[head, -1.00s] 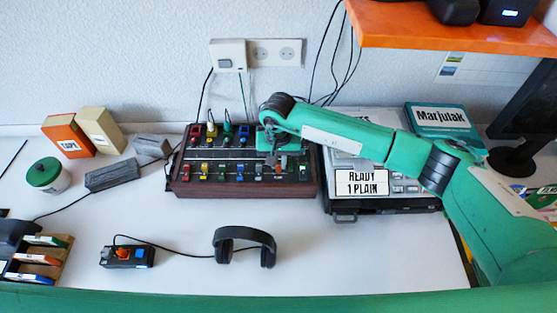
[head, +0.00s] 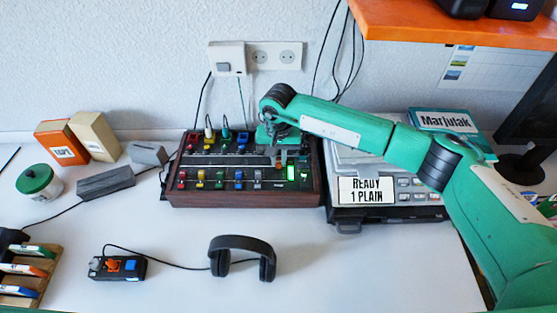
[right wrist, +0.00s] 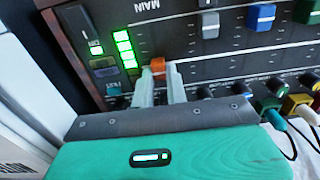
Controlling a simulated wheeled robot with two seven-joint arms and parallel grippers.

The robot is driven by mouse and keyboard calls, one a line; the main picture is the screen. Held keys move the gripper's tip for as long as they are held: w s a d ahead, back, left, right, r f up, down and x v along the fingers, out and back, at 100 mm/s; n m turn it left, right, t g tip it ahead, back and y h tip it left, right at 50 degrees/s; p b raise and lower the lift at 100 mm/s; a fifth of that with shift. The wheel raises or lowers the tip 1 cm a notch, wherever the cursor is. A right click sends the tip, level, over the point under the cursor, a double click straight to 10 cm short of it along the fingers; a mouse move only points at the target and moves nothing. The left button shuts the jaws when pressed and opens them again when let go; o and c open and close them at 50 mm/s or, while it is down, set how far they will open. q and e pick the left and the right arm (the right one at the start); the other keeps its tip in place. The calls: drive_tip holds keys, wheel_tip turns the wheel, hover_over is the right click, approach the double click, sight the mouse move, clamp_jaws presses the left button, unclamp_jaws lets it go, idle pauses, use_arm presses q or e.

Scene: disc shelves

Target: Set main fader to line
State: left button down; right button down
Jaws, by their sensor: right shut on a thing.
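The mixer (head: 190,198), a dark panel with wooden sides, stands on the table by the wall. Its main fader has an orange-red cap, seen in the right wrist view (right wrist: 158,66) near the MAIN lettering. My right gripper (head: 281,158) reaches over the mixer's right part. Its two pale fingers are shut on the cap, one on each side, in the right wrist view (right wrist: 158,85). Green level lights (right wrist: 124,48) glow beside the fader. A pale line (head: 225,160) crosses the panel; I cannot tell exactly how the cap sits against it. My left gripper is not in view.
A grey device with a READY 1 PLAIN sign (head: 366,189) stands right of the mixer. Headphones (head: 242,254) and a small button box (head: 117,267) lie in front. Grey blocks (head: 106,181) lie left. An orange shelf (head: 450,22) overhangs at upper right.

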sight(279, 160)
drive_tip(key=c, duration=1.4)
unclamp_jaws()
